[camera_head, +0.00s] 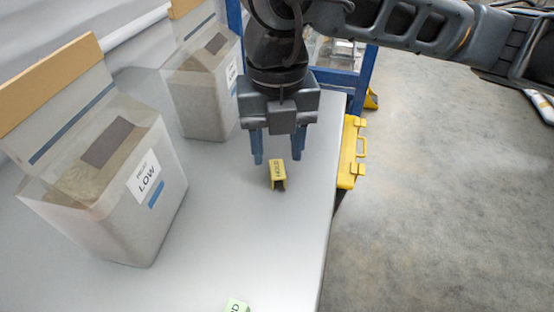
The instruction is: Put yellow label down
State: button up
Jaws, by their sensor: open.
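The yellow label (278,174) is a small folded piece with dark lettering. It rests on the grey tabletop (235,235) near the right edge. My gripper (279,160) points down just behind and above the label. Its two blue fingers are spread apart, with nothing visible between them. The label shows just below the fingertips in the picture, and it appears free of them.
A clear hopper (110,200) marked "LOW" stands at the left, with a second hopper (200,95) behind it. A green label (237,306) lies at the front edge of view. A yellow case (351,153) is beyond the table's right edge.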

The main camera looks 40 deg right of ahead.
aim_at(277, 169)
notch_tip(277, 169, up, 8)
jog(key=shift+f, duration=0.15)
